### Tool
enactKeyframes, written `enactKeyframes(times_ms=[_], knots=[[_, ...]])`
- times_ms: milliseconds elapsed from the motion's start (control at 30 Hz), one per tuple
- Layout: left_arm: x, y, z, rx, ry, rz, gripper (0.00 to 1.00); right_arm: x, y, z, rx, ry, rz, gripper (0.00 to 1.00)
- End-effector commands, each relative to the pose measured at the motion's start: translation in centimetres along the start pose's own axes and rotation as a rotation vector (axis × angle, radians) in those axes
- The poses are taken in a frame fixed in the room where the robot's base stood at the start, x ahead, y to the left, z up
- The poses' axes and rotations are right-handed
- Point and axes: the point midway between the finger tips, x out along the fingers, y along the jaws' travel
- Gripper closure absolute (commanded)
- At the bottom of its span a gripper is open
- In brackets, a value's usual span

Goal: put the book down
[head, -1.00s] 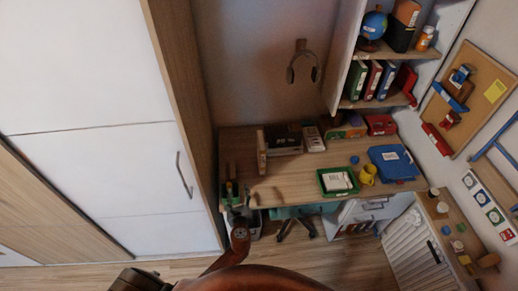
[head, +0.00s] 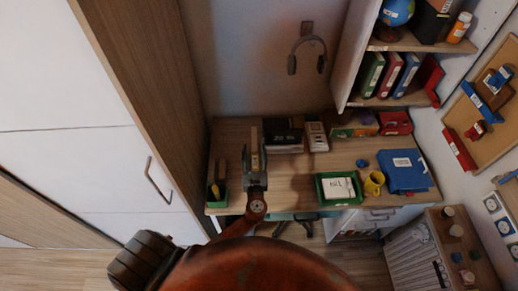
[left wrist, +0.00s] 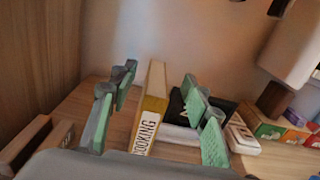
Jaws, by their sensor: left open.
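A book (left wrist: 152,110) with a yellow spine marked "COOKING" stands upright on the desk (head: 300,172) in the left wrist view. It also shows in the head view (head: 255,138), near the desk's left part. My left gripper (head: 255,160) is open, its green-padded fingers apart on either side of the book. In the left wrist view the fingers (left wrist: 160,110) show a gap to the book on both sides. The lower part of the book is hidden by my gripper. My right gripper is not in view.
Dark box-like items (head: 284,138) stand just right of the book. A green tray (head: 338,188), a yellow mug (head: 374,182) and a blue binder (head: 404,172) are on the right. Bare desk lies between.

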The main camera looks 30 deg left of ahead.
Motion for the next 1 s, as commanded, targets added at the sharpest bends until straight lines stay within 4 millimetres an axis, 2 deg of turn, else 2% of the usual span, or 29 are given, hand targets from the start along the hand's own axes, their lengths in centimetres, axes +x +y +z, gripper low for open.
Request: enactKeyframes(times_ms=[33, 267, 467, 767, 1000], knots=[[0.0, 0.2, -0.8, 0.004, 0.000, 0.003, 0.56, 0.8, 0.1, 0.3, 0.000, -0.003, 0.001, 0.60], [0.0, 0.4, -2.3, 0.012, -0.005, 0.008, 0.56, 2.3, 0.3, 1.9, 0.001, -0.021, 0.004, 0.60], [0.5, 0.3, -2.6, 0.015, -0.008, 0.006, 0.56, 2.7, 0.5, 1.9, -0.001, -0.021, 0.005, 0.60], [3.6, 0.1, -2.6, 0.015, -0.008, 0.004, 0.56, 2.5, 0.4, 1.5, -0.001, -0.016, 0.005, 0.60], [7.0, 0.0, -2.7, 0.016, -0.008, 0.003, 0.56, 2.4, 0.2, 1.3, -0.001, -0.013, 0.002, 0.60]])
